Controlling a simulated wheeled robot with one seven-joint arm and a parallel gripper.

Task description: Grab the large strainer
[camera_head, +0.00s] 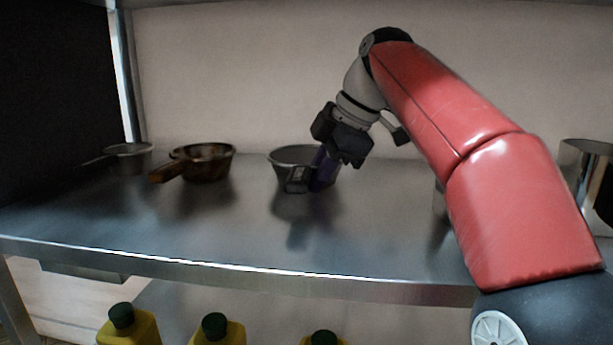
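A grey metal round vessel (287,156) stands in the middle of the steel shelf, with a dark piece in front of its near side that may be its handle. A grey bowl-shaped piece with a thin handle (128,150) sits at the far left. I cannot tell from this view which of the two is the large strainer. My gripper (322,175) reaches down from the upper right to the right side of the middle vessel. A purple part of it overlaps the vessel's rim. Its fingertips are too dark and blurred to show whether they are open or shut.
A brown pan (208,160) with a wooden handle stands between the two grey vessels. A shiny metal pot (585,165) is at the far right, partly behind my arm. The steel shelf (180,235) is clear in front. Yellow bottles (215,333) stand below it.

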